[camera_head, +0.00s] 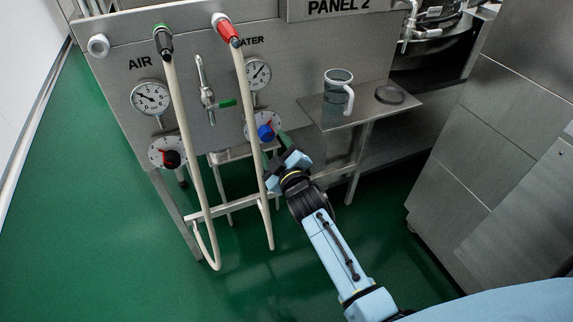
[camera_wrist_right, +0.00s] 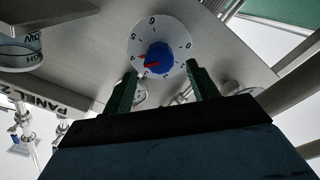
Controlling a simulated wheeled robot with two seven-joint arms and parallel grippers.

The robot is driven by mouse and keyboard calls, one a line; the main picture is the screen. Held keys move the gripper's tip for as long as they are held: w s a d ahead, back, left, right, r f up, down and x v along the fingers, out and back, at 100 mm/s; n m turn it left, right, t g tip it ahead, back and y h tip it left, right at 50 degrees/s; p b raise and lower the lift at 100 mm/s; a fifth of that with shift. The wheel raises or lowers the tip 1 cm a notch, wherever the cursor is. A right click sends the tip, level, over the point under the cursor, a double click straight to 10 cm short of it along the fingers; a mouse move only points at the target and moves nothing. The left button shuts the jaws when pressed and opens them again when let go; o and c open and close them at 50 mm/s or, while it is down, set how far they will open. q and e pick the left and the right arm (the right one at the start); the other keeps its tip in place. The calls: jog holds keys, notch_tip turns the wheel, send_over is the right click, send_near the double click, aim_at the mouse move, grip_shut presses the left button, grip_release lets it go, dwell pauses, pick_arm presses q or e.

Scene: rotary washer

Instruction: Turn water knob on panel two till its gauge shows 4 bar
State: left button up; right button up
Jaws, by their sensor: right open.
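The water knob is blue with a red pointer (camera_head: 265,131) on a white numbered dial, low on the panel under the WATER label. In the right wrist view the blue knob (camera_wrist_right: 159,58) lies ahead, between and beyond the two green fingertips. The water gauge (camera_head: 257,74) is above the knob, a white dial with a dark needle; its exact reading is too small to tell. My right gripper (camera_head: 284,140) is right at the knob from the lower right. Its fingers are open, one on each side of the knob; I cannot tell if they touch it. My left gripper is not in view.
A pale hose with a red fitting (camera_head: 228,30) hangs close left of my right gripper. The air gauge (camera_head: 150,97) and red-black air knob (camera_head: 171,159) are further left.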

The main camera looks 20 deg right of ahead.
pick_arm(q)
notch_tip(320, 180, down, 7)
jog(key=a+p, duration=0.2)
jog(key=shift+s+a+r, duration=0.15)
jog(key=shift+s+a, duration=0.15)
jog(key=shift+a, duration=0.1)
pick_arm(e)
jog(key=s, duration=0.9)
jog(key=shift+d, duration=0.15)
